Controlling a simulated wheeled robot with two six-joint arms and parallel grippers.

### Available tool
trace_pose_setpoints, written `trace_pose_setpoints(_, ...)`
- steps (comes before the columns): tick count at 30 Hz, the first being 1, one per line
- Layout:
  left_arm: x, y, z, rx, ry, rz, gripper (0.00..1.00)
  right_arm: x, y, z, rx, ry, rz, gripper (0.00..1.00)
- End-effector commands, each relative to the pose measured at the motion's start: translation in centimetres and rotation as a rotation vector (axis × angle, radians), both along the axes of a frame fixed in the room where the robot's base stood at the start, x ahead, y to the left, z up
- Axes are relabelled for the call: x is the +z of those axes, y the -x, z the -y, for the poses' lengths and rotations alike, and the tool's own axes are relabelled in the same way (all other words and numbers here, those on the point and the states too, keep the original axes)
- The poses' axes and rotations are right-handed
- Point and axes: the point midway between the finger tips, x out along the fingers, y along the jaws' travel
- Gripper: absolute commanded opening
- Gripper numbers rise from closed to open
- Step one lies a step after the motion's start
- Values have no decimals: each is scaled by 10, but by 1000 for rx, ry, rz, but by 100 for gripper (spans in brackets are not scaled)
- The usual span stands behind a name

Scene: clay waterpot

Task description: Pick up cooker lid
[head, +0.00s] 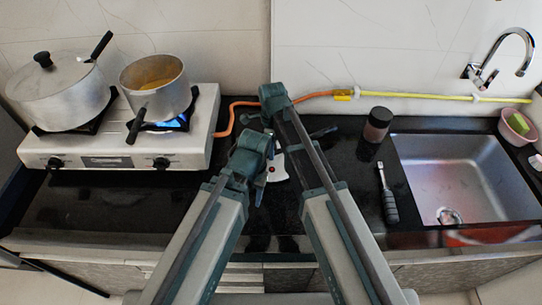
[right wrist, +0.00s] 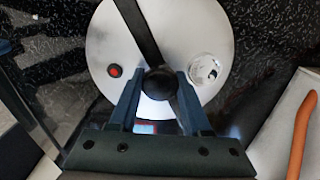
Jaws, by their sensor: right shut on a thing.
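The cooker lid (right wrist: 112,40) is a round silver disc with a black knob (right wrist: 160,84), a black bar across it, a red button and a pale round fitting. In the right wrist view my right gripper (right wrist: 158,88) has its two fingers on either side of the knob, shut on it. In the head view only a small pale piece of the lid (head: 277,172) shows between my arms; the rest is hidden. I cannot tell whether the lid touches the counter. My left arm shows in the head view, but its gripper is hidden.
A stove (head: 120,145) on the left holds a lidded pot (head: 62,95) and an open pan (head: 155,90) over a blue flame. An orange hose (head: 232,115) runs behind. A dark jar (head: 377,125), a black-handled tool (head: 389,205) and a sink (head: 465,175) are right.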

Motion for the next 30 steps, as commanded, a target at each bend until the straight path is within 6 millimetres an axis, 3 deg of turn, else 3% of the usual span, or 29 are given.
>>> trace_pose_setpoints(17, 6, 0, 0, 0, 0, 0, 50, 6, 0, 0, 0, 1, 1, 0)
trace_pose_setpoints(23, 24, 0, 0, 0, 0, 0, 50, 24, 0, 0, 0, 0, 1, 0)
trace_pose_setpoints(30, 58, 0, 0, 0, 0, 0, 50, 58, 0, 0, 0, 0, 0, 0)
